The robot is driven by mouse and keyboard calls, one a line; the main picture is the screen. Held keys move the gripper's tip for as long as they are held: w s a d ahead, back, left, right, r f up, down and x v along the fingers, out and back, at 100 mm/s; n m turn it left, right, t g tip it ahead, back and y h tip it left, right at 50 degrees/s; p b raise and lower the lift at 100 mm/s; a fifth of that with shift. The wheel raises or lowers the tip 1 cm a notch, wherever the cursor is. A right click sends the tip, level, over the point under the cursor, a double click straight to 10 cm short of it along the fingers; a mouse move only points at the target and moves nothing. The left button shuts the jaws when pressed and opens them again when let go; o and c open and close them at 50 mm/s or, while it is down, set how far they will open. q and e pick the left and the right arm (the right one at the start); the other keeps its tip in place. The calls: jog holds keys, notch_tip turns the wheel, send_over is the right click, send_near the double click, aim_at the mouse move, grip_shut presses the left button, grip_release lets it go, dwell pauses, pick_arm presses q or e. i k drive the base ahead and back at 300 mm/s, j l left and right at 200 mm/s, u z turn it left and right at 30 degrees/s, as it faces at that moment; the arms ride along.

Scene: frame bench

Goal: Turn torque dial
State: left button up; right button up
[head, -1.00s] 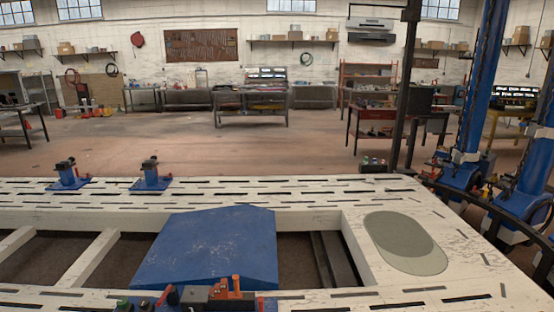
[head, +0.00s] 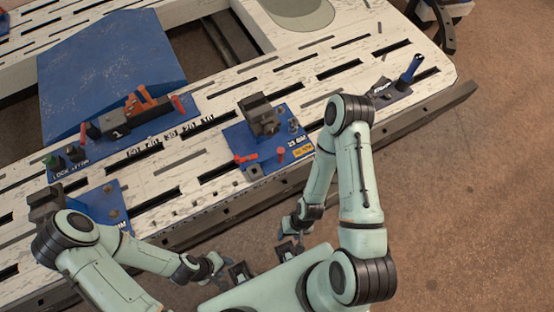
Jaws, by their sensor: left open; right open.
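A blue panel (head: 240,140) on the white bench carries a black block (head: 260,115), small knobs, red levers and a readout whose print is too small to read surely. I cannot tell whether one of these knobs (head: 292,124) is the torque dial. My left gripper (head: 218,262) is in front of the bench, low in the picture, and touches nothing. My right gripper (head: 286,232) is also in front of the bench, below the blue panel and apart from it. Both are open and empty, small in the view.
Left of the panel, a unit with an orange clamp (head: 148,103) stands on another blue plate, near printed numbers. A further blue plate (head: 105,203) is partly behind my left arm. A blue-handled tool (head: 411,68) stands at right. The brown floor (head: 440,200) is clear.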

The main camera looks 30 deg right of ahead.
aim_at(387, 95)
jog(key=z, duration=2)
